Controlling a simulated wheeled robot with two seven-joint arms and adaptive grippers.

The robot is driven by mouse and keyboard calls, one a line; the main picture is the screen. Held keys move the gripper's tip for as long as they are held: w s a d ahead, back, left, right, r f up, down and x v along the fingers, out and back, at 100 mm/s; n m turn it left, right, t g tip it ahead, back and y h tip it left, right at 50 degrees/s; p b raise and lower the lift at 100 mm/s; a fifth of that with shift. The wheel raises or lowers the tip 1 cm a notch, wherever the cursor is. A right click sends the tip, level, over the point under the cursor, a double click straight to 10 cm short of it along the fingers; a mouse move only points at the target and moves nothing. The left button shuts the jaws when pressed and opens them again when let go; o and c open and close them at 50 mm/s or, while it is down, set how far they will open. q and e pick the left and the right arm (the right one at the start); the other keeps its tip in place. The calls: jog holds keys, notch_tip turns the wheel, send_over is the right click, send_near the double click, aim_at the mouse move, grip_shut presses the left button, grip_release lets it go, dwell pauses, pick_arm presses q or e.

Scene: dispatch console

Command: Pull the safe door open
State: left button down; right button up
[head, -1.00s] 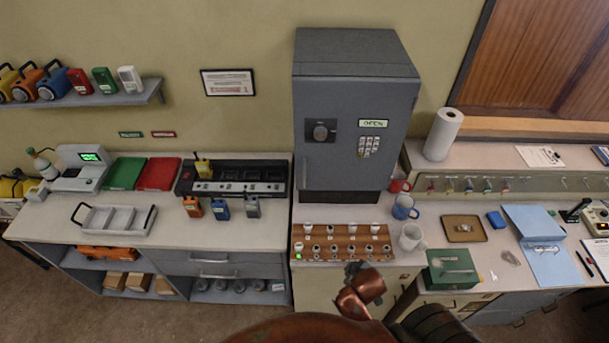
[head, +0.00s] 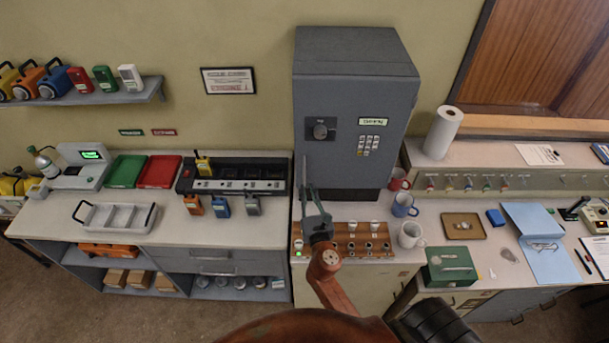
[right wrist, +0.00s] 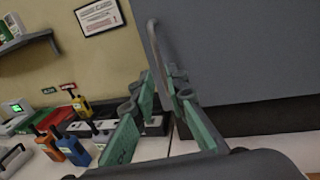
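The grey safe (head: 345,60) stands on the counter. Its door (head: 340,165) carries a round dial, a keypad and a small label, and looks closed. A grey vertical bar handle (head: 306,158) runs along the door's left side; it also shows in the right wrist view (right wrist: 157,45). My right gripper (head: 309,187) is at the handle's lower part. In the right wrist view its teal fingers (right wrist: 161,76) stand apart, with the bar's lower end between or just beyond their tips. Contact cannot be told. My left gripper is not in view.
Mugs (head: 403,206) stand right of the safe. A radio charger (head: 235,187) with handsets is to the left. A green box (head: 450,266) sits at front right.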

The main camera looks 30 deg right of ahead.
aim_at(304, 176)
jog(key=x, duration=0.7)
jog(key=shift+w+d+p, duration=0.1)
jog(key=shift+w+p, duration=0.1)
jog(key=shift+p, duration=0.2)
jog(key=shift+c, duration=0.5)
grip_shut()
jog(key=shift+s, duration=0.15)
